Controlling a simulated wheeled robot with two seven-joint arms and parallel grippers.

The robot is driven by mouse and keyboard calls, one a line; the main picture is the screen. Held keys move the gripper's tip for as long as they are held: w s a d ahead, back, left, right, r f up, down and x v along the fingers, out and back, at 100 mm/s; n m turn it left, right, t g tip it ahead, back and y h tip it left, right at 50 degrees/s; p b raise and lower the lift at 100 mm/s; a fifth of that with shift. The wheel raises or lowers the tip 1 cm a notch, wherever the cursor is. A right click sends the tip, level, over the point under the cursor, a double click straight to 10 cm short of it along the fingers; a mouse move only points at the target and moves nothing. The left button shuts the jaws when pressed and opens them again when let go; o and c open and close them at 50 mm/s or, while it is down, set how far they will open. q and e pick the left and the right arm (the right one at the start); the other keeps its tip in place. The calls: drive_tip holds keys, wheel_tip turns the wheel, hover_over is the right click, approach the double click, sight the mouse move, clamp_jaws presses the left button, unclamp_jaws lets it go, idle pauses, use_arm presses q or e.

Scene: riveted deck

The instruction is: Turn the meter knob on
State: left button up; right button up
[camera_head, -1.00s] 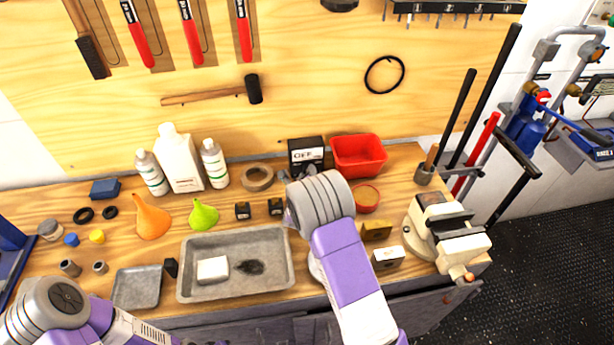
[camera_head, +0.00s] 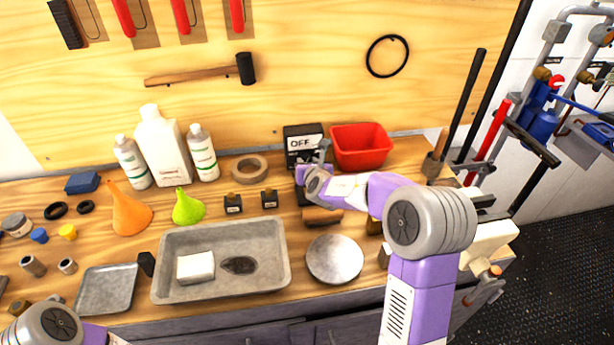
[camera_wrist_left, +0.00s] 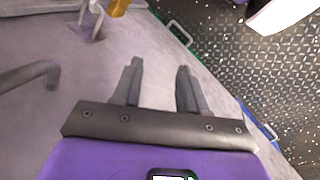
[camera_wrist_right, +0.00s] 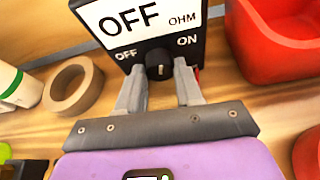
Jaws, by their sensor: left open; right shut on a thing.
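The meter (camera_head: 301,136) is a black box with a white display reading OFF, standing at the back of the bench. In the right wrist view the meter (camera_wrist_right: 139,12) shows OFF and OHM, with OFF and ON marks beside a black knob (camera_wrist_right: 158,64). The knob's white mark points about straight up, between the two marks. My right gripper (camera_wrist_right: 160,78) is shut on the knob, a finger at each side. In the head view my right gripper (camera_head: 319,155) is at the meter's front. My left gripper (camera_wrist_left: 158,75) is open and empty, away from the meter.
A red bin (camera_head: 361,148) stands just right of the meter, and a tape roll (camera_head: 249,169) lies to its left. A metal tray (camera_head: 222,285) with a white block and a round metal plate (camera_head: 335,259) lie in front. Bottles and funnels stand at left.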

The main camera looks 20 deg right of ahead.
drive_tip(key=m+y, duration=0.1)
drive_tip(key=m+b, duration=0.1)
drive_tip(key=shift+d+f+m+t+y, duration=0.1)
drive_tip(key=shift+d+m+t+y, duration=0.2)
drive_tip(key=shift+d+m+y, duration=0.1)
drive_tip(key=shift+m, duration=0.5)
drive_tip(key=shift+a+t+y, duration=0.1)
drive_tip(key=shift+t+y, duration=0.2)
drive_tip(key=shift+y, duration=0.2)
drive_tip(key=o, duration=1)
drive_tip(key=shift+o, duration=0.2)
drive_tip(key=shift+s, duration=0.1)
drive_tip(key=v, duration=0.5)
drive_tip(key=shift+s, duration=0.15)
drive_tip(key=shift+v, duration=1.1)
